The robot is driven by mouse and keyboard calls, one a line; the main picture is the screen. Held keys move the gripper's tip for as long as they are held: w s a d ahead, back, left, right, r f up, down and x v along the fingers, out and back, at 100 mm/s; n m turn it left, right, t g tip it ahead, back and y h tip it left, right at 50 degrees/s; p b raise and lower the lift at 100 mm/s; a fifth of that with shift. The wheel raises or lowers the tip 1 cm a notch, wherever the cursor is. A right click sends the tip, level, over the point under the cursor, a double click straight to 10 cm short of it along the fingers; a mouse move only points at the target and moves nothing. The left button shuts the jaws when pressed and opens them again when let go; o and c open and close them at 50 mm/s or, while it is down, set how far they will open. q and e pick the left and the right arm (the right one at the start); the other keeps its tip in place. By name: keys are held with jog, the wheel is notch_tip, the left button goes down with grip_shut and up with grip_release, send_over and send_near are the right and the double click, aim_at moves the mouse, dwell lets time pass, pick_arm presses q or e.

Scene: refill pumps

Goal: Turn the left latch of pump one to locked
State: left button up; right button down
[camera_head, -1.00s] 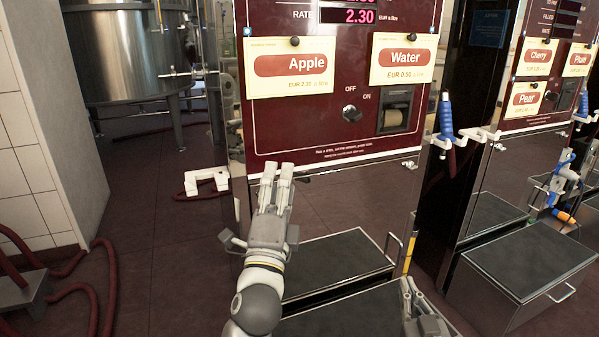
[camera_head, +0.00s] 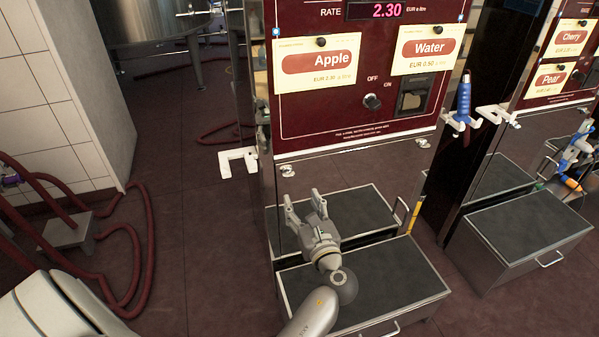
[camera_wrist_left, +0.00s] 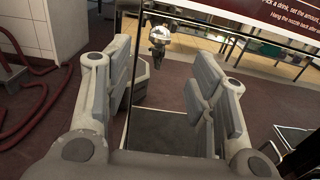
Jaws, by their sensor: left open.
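Pump one (camera_head: 340,110) has a dark red panel with Apple and Water cards above a mirror-like lower front. Its left latch (camera_head: 287,171), a small metal piece, sits under the panel's lower left corner. The latch also shows in the left wrist view (camera_wrist_left: 159,35), beyond the gap between the fingers. Another latch (camera_head: 423,142) sits at the panel's lower right. My left gripper (camera_head: 303,203) is open and empty, below the left latch and apart from it, pointing toward the front. Its spread fingers show in the left wrist view (camera_wrist_left: 163,68). My right gripper is out of view.
A dark-topped step box (camera_head: 370,285) stands at the pump's foot, below my left gripper. A white bracket (camera_head: 237,161) sticks out at the pump's left side. A blue nozzle (camera_head: 463,100) hangs at its right. Red hoses (camera_head: 145,250) lie on the floor at left.

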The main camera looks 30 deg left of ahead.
aim_at(290, 176)
pick_arm(q)
jog(key=x, duration=0.9)
jog(key=shift+d+b, duration=0.1)
jog(key=shift+b, duration=0.25)
jog(key=shift+w+a, duration=0.4)
jog(key=shift+a, duration=0.1)
jog(key=c, duration=1)
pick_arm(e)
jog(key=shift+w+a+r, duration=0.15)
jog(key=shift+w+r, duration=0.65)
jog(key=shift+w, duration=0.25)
